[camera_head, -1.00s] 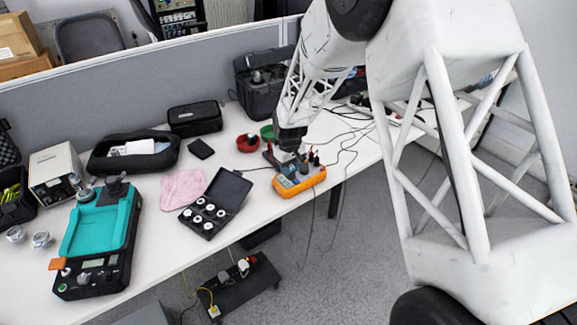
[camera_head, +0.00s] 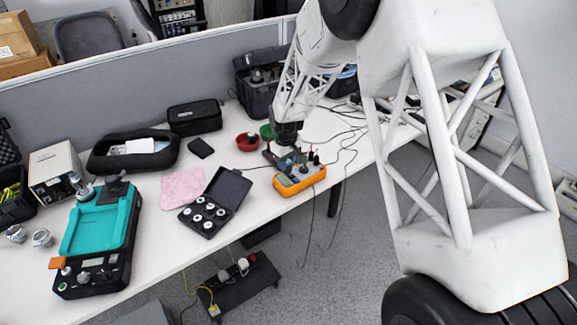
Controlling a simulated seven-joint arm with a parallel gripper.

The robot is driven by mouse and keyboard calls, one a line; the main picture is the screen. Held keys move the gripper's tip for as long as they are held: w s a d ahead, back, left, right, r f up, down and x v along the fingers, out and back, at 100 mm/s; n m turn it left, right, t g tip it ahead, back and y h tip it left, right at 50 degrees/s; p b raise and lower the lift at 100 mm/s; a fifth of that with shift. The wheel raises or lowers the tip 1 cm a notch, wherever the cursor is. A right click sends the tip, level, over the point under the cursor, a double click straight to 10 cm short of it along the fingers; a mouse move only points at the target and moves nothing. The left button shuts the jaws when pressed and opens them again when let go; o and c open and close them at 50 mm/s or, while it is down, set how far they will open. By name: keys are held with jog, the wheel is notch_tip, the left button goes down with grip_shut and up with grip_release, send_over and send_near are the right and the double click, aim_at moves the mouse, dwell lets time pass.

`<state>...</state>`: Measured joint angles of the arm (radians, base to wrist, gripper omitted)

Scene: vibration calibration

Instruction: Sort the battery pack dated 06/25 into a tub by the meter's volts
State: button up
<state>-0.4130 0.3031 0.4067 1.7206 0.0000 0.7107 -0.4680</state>
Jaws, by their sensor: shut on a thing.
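The orange meter (camera_head: 300,181) lies near the table's front edge, its display too small to read. A red tub (camera_head: 247,143) and a green tub (camera_head: 266,132) stand behind it, to the left. My gripper (camera_head: 286,152) points down just behind the meter, right of the red tub. It is shut on what looks like a battery pack, mostly hidden by the jaws and clutter. No date is readable. Small dark upright things (camera_head: 313,159) stand right beside the gripper, by the meter.
An open black case of round weights (camera_head: 215,203) lies left of the meter, near a pink cloth (camera_head: 183,189). A teal-topped device (camera_head: 101,236) stands farther left. Black cables (camera_head: 347,150) cross the table at right. A black bin (camera_head: 258,83) stands behind the tubs.

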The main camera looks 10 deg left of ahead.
jog(key=w+a+r+n, duration=0.1)
jog(key=w+a+n, duration=1.5)
jog(key=w+a, duration=0.4)
jog(key=shift+a+r+n, duration=0.3)
jog(key=shift+a+n, duration=0.1)
jog(key=shift+a, duration=0.65)
jog(key=shift+f, duration=0.2)
jog(key=shift+f, duration=3.05)
jog(key=o, duration=1.1)
